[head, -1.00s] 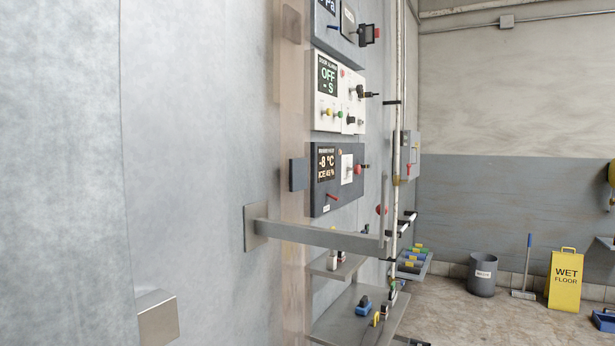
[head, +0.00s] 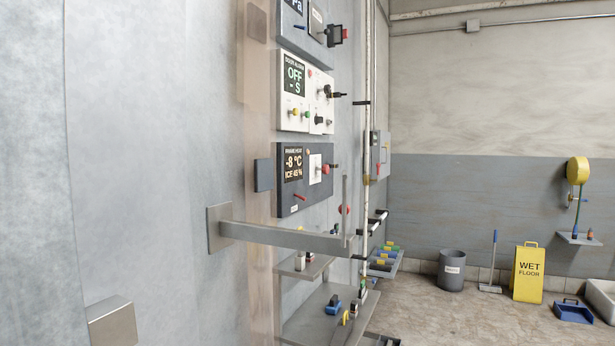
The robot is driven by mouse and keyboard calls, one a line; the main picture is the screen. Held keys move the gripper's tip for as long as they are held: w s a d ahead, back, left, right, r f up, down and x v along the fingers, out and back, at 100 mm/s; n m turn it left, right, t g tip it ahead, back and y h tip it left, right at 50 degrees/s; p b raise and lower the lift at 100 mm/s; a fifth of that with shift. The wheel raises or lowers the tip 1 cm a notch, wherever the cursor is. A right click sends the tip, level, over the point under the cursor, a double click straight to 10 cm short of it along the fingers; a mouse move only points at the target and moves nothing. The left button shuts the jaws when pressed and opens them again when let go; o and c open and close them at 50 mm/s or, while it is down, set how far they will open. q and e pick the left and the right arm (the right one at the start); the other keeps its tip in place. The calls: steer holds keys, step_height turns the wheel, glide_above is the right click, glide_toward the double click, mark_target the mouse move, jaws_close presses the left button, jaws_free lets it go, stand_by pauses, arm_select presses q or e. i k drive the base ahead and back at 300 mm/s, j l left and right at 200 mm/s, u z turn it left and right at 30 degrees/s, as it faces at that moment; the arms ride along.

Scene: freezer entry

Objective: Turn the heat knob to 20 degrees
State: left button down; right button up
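The dark frame heat panel (head: 303,207) is on the wall at the centre of the head view, seen at a steep angle. Its display (head: 293,165) reads -8 °C and ICE 45 %. A white plate (head: 314,168) on the panel's right side carries a small knob with a red part (head: 325,169). I cannot tell which of the panel's controls is the heat knob, or read its scale. A small red lever (head: 299,197) is low on the panel. Neither gripper is in view.
A grey door handle bar (head: 285,238) sticks out below the panel. A white alarm panel (head: 293,119) reading OFF is above. Shelves (head: 318,315) with small items are below. A yellow wet floor sign (head: 528,273) and a bin (head: 451,270) stand right, with open floor before them.

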mark_target(325, 168)
steer(key=i+l, duration=0.3)
steer(key=l, duration=0.2)
steer(key=i+l, duration=0.35)
steer(key=l, duration=0.15)
steer(key=i+l, duration=0.3)
steer(key=l, duration=0.15)
steer(key=i+l, duration=0.35)
steer(key=l, duration=0.15)
steer(key=i+l, duration=0.3)
steer(key=l, duration=0.2)
steer(key=z, duration=0.05)
